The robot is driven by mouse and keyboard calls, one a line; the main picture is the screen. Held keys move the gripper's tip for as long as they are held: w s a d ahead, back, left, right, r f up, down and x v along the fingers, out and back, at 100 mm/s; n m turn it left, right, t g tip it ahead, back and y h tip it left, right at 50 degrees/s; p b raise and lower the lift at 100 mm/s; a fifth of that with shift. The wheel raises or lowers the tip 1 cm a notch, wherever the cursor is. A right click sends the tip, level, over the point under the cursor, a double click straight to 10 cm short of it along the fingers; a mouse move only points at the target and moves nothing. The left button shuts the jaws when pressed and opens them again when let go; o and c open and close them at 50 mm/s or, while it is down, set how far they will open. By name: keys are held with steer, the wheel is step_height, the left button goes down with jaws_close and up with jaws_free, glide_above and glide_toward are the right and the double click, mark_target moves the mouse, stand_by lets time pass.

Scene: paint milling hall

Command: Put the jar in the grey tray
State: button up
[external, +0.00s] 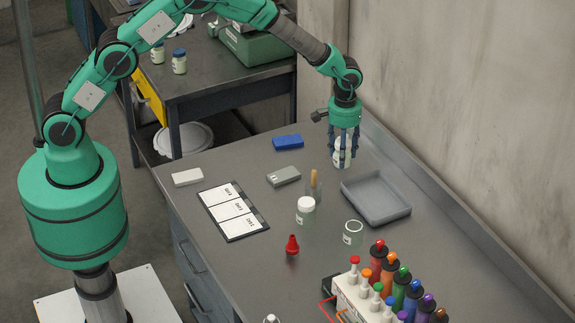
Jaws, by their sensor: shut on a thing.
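A pale jar (342,158) is between the fingers of my gripper (343,146), near the back of the bench. The blue fingers are shut on it and cover part of its sides. I cannot tell whether its base touches the bench. The shallow grey tray (405,214) lies on the bench to the right of and nearer than the gripper, and looks empty. The gripper is apart from the tray.
A rack of coloured bottles (352,292) is at the near right. A grey box (284,176) and blue block (288,142) lie left of the gripper. A wall rises behind.

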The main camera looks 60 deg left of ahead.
steer(key=p, duration=0.2)
glide_above(368, 204)
steer(key=shift+d+f, duration=0.1)
steer(key=shift+f, duration=0.3)
steer(key=shift+f, duration=3.15)
steer(key=shift+s+f, duration=0.1)
steer(key=shift+f, duration=1.8)
steer(key=shift+f, duration=0.1)
steer(key=o, duration=1.3)
steer(key=shift+c, duration=0.2)
